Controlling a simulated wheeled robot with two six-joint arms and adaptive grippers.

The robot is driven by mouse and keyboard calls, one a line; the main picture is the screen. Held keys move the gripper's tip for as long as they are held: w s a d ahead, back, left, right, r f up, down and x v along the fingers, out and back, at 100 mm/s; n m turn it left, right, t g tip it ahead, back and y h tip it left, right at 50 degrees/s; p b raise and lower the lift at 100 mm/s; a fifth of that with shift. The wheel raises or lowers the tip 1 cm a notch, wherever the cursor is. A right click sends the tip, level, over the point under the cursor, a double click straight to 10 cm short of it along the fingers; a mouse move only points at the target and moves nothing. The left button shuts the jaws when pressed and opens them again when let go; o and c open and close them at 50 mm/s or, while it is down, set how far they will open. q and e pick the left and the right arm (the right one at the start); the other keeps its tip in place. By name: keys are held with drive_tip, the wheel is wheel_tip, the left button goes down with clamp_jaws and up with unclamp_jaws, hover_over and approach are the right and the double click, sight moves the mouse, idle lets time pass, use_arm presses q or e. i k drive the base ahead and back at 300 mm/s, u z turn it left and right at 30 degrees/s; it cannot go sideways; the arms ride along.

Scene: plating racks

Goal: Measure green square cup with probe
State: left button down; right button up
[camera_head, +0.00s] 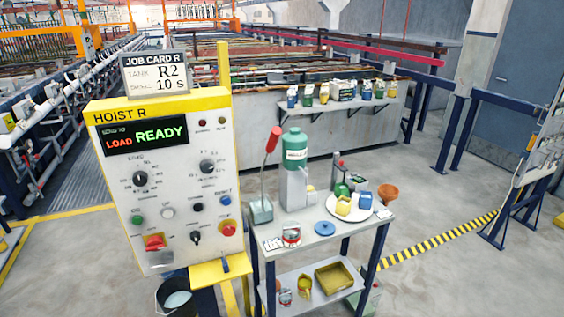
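A small green item (341,189), which may be the green square cup, stands on the top shelf of the cart at the back of a round white plate (335,211). It is too small to tell its exact shape. A yellow cup-like item (343,205) and a blue one (365,200) are on the plate. A red-handled rod (272,140) stands tilted in a grey-green holder (261,212) at the cart's left; I cannot tell if it is the probe. Neither of my grippers is in view.
A green-topped bottle (295,150) stands on a grey block mid-cart. A blue disc (325,229), a red-and-white can (291,236) and an orange funnel (388,193) are also there. The hoist panel (165,190) stands left. A yellow tray (335,276) lies on the lower shelf.

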sight(340, 166)
drive_tip(key=u, duration=0.15)
drive_tip(key=i, duration=0.55)
drive_tip(key=z, duration=1.1)
drive_tip(key=i, duration=0.9)
drive_tip(key=z, duration=0.95)
